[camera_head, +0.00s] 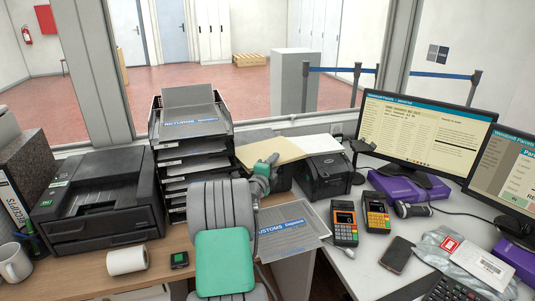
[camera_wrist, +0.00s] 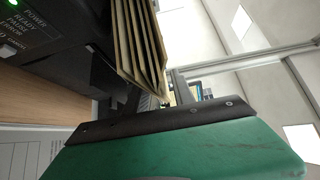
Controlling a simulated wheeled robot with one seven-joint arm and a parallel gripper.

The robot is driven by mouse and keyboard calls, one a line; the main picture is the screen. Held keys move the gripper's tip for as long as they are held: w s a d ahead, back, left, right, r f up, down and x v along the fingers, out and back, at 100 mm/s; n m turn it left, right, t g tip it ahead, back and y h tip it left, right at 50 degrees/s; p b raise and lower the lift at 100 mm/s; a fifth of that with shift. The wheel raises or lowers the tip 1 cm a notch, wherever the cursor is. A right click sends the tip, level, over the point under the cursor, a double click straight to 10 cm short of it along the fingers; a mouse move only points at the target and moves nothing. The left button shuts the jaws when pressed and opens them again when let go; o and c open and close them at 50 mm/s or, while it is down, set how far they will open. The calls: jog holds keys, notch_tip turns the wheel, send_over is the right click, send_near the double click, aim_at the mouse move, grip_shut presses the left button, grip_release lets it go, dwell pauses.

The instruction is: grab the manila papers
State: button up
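The manila papers (camera_head: 289,150) lie on top of the dark label printers at the back of the counter, behind the forearm. In the wrist view the manila papers (camera_wrist: 140,45) show edge-on as several spread sheets, close in front of my gripper. My gripper (camera_head: 267,168) is at their front edge, near their left part. In the wrist view a green part of it with a dark plate (camera_wrist: 165,123) fills the bottom. The fingertips are small and partly hidden, so I cannot tell whether they are apart or touching the papers.
A black tray stack (camera_head: 190,150) stands left of the papers, and a large printer (camera_head: 98,200) farther left. Card terminals (camera_head: 344,224), a clear customs sleeve (camera_head: 290,235) and monitors (camera_head: 420,130) occupy the right.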

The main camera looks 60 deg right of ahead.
grip_shut()
dwell(0.3)
dwell(0.3)
